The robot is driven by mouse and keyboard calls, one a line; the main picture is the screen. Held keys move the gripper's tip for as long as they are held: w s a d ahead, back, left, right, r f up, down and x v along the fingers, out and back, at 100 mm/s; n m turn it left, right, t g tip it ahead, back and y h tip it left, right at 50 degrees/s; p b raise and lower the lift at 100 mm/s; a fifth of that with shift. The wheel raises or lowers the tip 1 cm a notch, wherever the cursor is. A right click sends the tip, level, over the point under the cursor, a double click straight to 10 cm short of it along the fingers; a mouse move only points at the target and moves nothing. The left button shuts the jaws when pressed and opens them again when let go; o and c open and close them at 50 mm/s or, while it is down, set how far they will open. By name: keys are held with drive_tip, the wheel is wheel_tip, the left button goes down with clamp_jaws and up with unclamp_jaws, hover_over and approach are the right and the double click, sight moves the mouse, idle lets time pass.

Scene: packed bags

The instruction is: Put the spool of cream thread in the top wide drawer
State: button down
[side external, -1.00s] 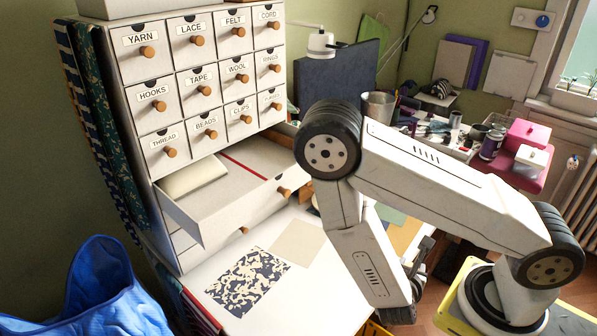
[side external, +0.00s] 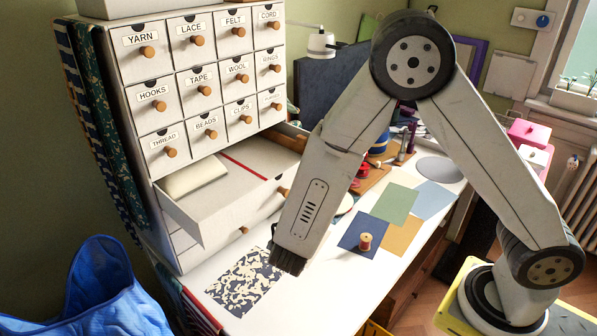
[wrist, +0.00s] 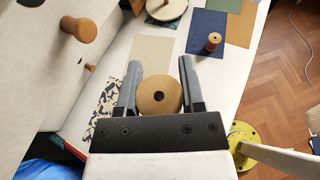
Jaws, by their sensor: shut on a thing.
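My gripper (wrist: 159,68) is shut on a spool (wrist: 160,104) in the wrist view. I see the spool's round tan end with a dark centre hole; its thread colour is hidden. In the side view my gripper (side external: 289,263) hangs in front of the cabinet, over the white table near the patterned sheet, and hides the spool. The top wide drawer (side external: 222,213) is pulled open below the small drawers. A pale cushion-like thing lies in its left part, and a red strip crosses it. Its wooden knob (wrist: 82,29) shows left of my gripper in the wrist view.
A spool of reddish thread (side external: 365,242) stands on a dark blue card (side external: 352,229). Green, tan and light blue cards lie around it. The small labelled drawers (side external: 160,97) are shut. A blue bag (side external: 110,290) is at front left.

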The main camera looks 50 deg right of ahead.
drive_tip(key=w+a+r+n, duration=0.1)
drive_tip(key=w+a+r, duration=0.1)
drive_tip(key=w+r, duration=0.2)
drive_tip(key=w+a+r+t+y, duration=0.1)
drive_tip(key=w+r, duration=0.3)
drive_tip(key=r, duration=0.7)
drive_tip(key=shift+a+r+n+t, duration=0.3)
drive_tip(key=shift+a+n, duration=0.1)
drive_tip(key=shift+a, duration=0.3)
drive_tip(key=shift+f, duration=0.1)
hover_over(224, 192)
drive_tip(key=f, duration=0.5)
drive_tip(key=s+f, duration=0.1)
drive_tip(key=f, duration=0.2)
drive_tip(key=shift+d+f, duration=0.1)
drive_tip(key=shift+f, duration=0.25)
drive_tip(key=shift+w+f, duration=0.3)
drive_tip(key=shift+w, duration=0.05)
drive_tip(key=shift+w+f, duration=0.15)
drive_tip(key=shift+f, duration=1.65)
